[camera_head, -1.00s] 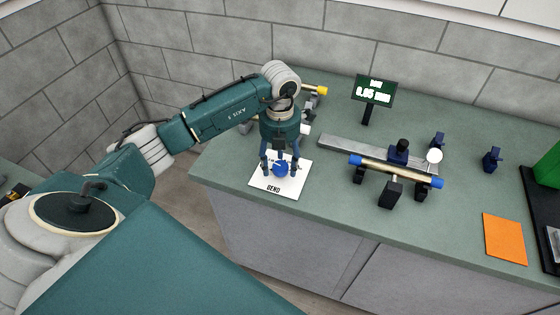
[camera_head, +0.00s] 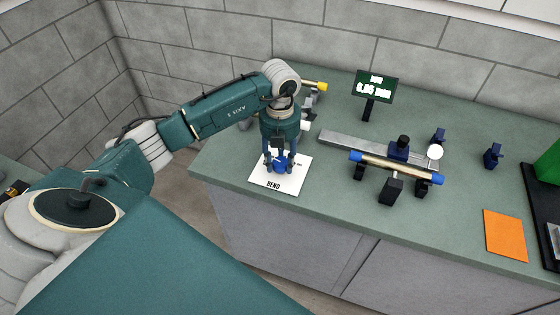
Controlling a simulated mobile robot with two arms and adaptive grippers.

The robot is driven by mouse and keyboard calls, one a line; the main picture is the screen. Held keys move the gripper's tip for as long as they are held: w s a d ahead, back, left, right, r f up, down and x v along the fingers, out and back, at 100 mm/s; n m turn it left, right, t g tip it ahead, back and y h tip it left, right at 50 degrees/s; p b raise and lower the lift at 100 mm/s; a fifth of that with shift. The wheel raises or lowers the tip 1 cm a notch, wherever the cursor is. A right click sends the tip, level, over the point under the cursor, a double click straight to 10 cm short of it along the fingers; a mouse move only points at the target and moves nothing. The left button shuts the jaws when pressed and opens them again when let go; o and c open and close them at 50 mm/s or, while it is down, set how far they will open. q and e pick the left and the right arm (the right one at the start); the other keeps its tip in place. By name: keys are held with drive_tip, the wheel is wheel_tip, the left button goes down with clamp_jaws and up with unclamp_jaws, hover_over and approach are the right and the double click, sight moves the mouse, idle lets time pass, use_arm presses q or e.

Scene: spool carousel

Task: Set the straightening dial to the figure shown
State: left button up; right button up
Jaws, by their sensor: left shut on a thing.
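The straightening dial is a blue knob (camera_head: 279,168) on a white plate (camera_head: 268,181) marked "BEND", near the counter's left front edge. My left gripper (camera_head: 279,160) points down over the plate, with its fingers around the blue knob and shut on it. The fingers hide part of the knob and most of the plate's markings, so I cannot read its setting. A dark green display (camera_head: 375,87) on a post behind shows a white figure that looks like 0.05 or 0.85 mm. My right gripper is not in view.
A brass rod with blue ends (camera_head: 397,167) rests on dark supports right of the plate. A grey bar (camera_head: 345,142) lies behind it. An orange sheet (camera_head: 505,235) lies at the right, beside a black tray (camera_head: 540,218). The counter front between is clear.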

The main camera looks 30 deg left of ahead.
use_arm(q)
drive_tip(key=m+b, duration=0.3)
drive_tip(key=shift+f+m, duration=0.2)
drive_tip(key=shift+m, duration=0.1)
drive_tip(key=shift+s+a+r+m+b, duration=0.1)
drive_tip(key=shift+m+b, duration=1.35)
drive_tip(key=shift+m, duration=0.35)
drive_tip(key=o, duration=1.1)
drive_tip(key=shift+r, duration=0.1)
